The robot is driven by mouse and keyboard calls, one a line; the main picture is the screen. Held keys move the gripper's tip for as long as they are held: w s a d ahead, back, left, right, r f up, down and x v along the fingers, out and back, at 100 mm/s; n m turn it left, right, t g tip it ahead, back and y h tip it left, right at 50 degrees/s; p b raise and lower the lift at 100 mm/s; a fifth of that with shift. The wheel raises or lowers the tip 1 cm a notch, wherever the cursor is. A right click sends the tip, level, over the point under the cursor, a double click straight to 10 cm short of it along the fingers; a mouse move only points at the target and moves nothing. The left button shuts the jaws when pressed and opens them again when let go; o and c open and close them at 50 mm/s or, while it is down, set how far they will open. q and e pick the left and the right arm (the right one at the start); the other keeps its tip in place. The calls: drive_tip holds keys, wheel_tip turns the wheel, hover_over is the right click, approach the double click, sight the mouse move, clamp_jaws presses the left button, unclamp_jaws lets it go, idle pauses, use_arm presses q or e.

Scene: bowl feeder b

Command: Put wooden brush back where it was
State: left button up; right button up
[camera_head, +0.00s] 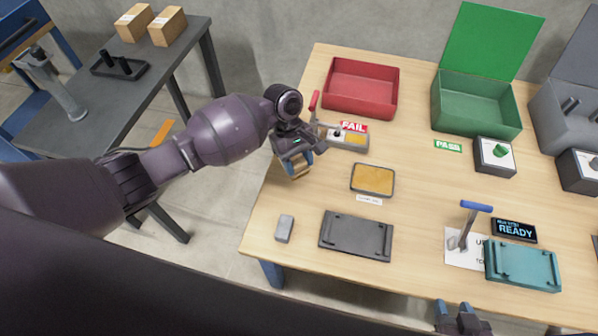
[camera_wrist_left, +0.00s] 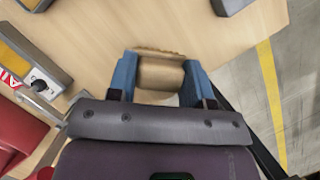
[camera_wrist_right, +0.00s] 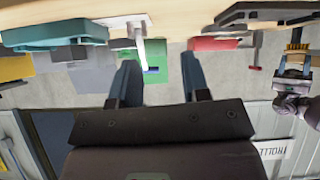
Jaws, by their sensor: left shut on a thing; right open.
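The wooden brush (camera_head: 298,168) is in my left gripper (camera_head: 296,160), at the left edge of the wooden table. In the left wrist view, the brush (camera_wrist_left: 160,76) is a tan block between the two blue fingers, with a rough brown edge at its far side. Fingers touch it on both sides. Whether it touches the tabletop I cannot tell. My right gripper (camera_head: 460,318) is at the front edge of the table, low in the head view. In the right wrist view its fingers (camera_wrist_right: 160,85) are apart with nothing held between them.
A yellow-topped pad (camera_head: 373,179) with a label lies right of the brush. A switch box (camera_head: 345,139) and red FAIL bin (camera_head: 361,88) stand behind. A dark plate (camera_head: 356,236) and small grey block (camera_head: 285,228) lie in front. Bare wood (camera_head: 420,210) lies mid-table.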

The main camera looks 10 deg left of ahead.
sight(298, 174)
use_arm(q)
drive_tip(key=shift+f, duration=0.5)
wheel_tip(298, 174, down, 4)
drive_tip(key=shift+f+b, duration=0.15)
drive_tip(key=shift+b, duration=0.8)
drive_tip(key=shift+f, duration=0.35)
drive_tip(key=shift+r, duration=0.15)
drive_tip(key=o, duration=0.9)
drive_tip(key=shift+c, duration=0.2)
